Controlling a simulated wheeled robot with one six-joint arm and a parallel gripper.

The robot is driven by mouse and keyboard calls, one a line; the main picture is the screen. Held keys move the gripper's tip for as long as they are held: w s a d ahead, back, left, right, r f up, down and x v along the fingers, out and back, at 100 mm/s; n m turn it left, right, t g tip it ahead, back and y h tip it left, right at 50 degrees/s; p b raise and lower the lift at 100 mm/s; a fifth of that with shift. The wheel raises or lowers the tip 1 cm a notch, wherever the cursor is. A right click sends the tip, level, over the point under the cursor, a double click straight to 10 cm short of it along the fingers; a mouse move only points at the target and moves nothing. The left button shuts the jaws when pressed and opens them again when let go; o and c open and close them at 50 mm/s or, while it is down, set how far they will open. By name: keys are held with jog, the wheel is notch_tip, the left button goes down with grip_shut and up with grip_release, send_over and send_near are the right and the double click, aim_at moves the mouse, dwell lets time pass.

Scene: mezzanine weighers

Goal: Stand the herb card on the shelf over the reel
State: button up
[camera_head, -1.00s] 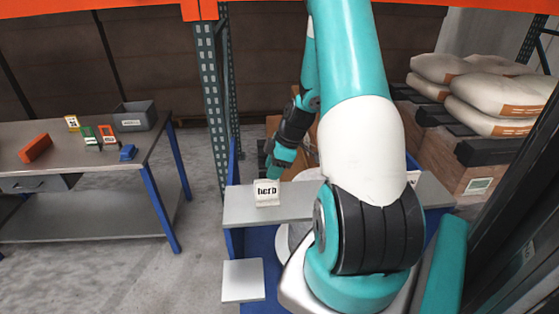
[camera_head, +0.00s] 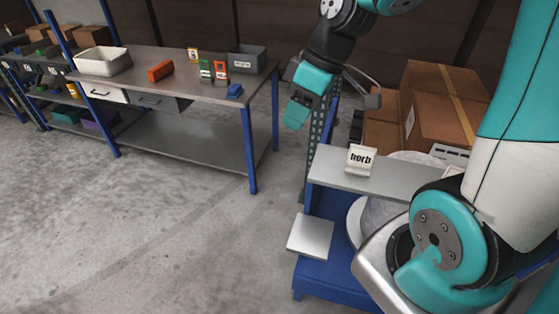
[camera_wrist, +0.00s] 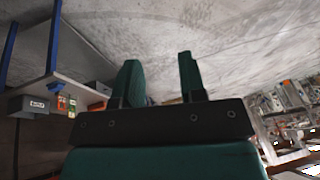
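The white herb card (camera_head: 361,159) stands upright on the grey shelf (camera_head: 332,172), near its left part, with its black lettering facing me. The reel (camera_head: 384,210) is a pale spool under the shelf, partly hidden by the shelf and by my arm. My gripper (camera_head: 296,112) hangs in the air to the left of the card and above it, clear of the shelf. The wrist view shows its two green fingers apart with nothing between them (camera_wrist: 158,75); neither card nor shelf shows there.
A workbench (camera_head: 180,88) at the back left holds an orange block (camera_head: 161,71), several small stands, a grey bin (camera_head: 247,60) and a white tray (camera_head: 103,62). Cardboard boxes (camera_head: 440,100) stand behind the shelf. A pale plate (camera_head: 311,235) sits low in front. The left floor is clear.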

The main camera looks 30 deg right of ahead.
jog(key=s+a+r+g, duration=0.1)
jog(key=s+a+r, duration=0.3)
jog(key=s+a, duration=0.8)
jog(key=shift+s+a+m, duration=0.2)
jog(key=shift+s+m, duration=0.1)
jog(key=shift+s, duration=0.4)
